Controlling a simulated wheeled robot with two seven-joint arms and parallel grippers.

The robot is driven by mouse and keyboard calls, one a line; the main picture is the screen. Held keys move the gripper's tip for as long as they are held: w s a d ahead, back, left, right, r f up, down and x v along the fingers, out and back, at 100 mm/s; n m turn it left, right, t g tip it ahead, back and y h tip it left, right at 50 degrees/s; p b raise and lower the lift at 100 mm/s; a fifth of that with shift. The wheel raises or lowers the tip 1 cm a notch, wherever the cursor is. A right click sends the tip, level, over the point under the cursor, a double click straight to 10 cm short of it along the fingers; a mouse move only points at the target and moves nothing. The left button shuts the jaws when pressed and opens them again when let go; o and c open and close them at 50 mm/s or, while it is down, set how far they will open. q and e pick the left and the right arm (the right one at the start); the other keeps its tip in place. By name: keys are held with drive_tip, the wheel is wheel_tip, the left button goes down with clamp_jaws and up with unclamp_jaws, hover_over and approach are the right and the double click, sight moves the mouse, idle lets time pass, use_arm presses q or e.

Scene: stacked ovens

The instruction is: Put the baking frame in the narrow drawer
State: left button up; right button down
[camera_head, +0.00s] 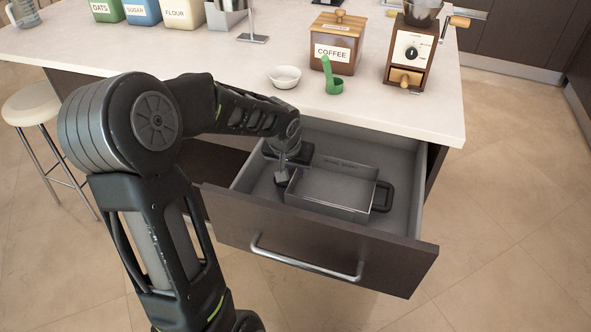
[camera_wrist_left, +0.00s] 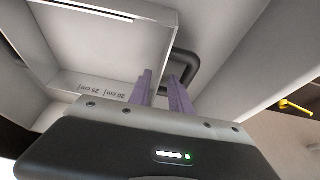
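The baking frame (camera_head: 330,188) is a grey metal rectangle with black handles. It lies inside the open drawer (camera_head: 310,237), toward its right side. My left gripper (camera_head: 282,179) reaches down into the drawer at the frame's left end. In the left wrist view the two purple fingers (camera_wrist_left: 164,90) stand apart with a gap between them. They are beside the frame's wall (camera_wrist_left: 100,85) and overlap a black handle (camera_wrist_left: 187,68). I see no clear grip on the handle, and whether the fingers touch it is unclear. My right gripper is not in view.
The light counter (camera_head: 400,114) overhangs the drawer's back. On it are a white bowl (camera_head: 284,77), a green scoop (camera_head: 331,80), a coffee box (camera_head: 335,50) and a grinder (camera_head: 408,55). A stool (camera_head: 32,104) stands at left. The floor at right is clear.

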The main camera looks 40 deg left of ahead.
use_arm(q)
drive_tip(key=p+v, duration=0.1)
drive_tip(key=v, duration=0.9)
drive_tip(key=shift+s+r, duration=0.15)
drive_tip(key=shift+r, duration=0.2)
idle(1.5)
